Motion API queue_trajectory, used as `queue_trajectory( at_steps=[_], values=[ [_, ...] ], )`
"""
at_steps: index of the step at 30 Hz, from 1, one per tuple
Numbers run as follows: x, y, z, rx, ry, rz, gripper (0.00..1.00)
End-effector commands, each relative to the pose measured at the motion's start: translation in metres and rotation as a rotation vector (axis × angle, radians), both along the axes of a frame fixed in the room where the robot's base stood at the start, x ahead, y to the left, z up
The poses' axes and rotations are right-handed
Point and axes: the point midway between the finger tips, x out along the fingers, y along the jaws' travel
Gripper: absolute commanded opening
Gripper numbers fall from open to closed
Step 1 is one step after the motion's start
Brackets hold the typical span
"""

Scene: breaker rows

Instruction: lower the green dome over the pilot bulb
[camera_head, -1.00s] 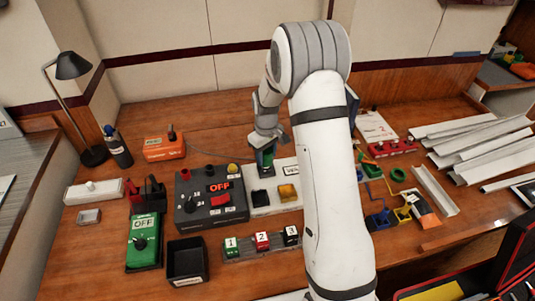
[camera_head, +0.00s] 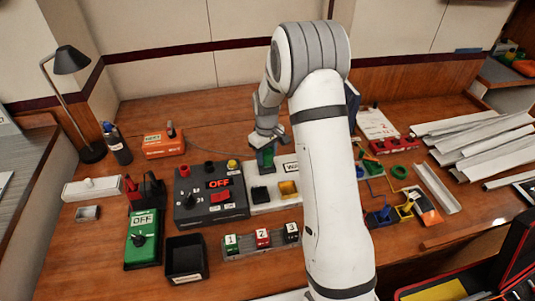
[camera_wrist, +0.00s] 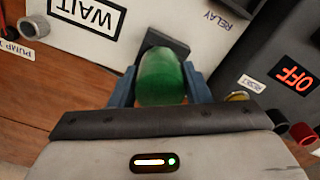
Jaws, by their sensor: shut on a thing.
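My gripper (camera_wrist: 160,88) is shut on the green dome (camera_wrist: 160,75), one finger on each side of it. In the head view the dome (camera_head: 265,158) shows as a small green shape below my wrist, over the back of a white panel (camera_head: 262,208). In the wrist view a dark block (camera_wrist: 165,42) lies just beyond the dome, on the panel. I cannot tell whether the dome touches the block. I cannot make out the pilot bulb; it may be hidden by the dome or my gripper.
A dark box (camera_head: 190,212) with an OFF display stands left of the panel. A WAIT sign (camera_wrist: 88,14) is on the panel. A black bin (camera_head: 186,258) and numbered blocks (camera_head: 262,239) lie in front. White trunking strips (camera_head: 480,140) lie at the right.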

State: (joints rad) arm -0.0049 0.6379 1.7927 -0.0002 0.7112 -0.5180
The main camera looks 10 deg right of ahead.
Motion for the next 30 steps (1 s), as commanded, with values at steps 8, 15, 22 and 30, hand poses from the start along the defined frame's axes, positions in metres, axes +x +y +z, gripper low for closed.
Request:
queue_trajectory(
  at_steps=[8,15,22,30],
  values=[
    [0.0,0.0,-0.004,0.0,0.0,0.0,0.22],
    [0.0,0.0,-0.01,0.0,0.0,-0.001,0.22],
    [0.0,0.0,-0.01,0.0,0.0,-0.001,0.22],
    [0.0,0.0,-0.01,0.0,0.0,-0.001,0.59]
  ],
)
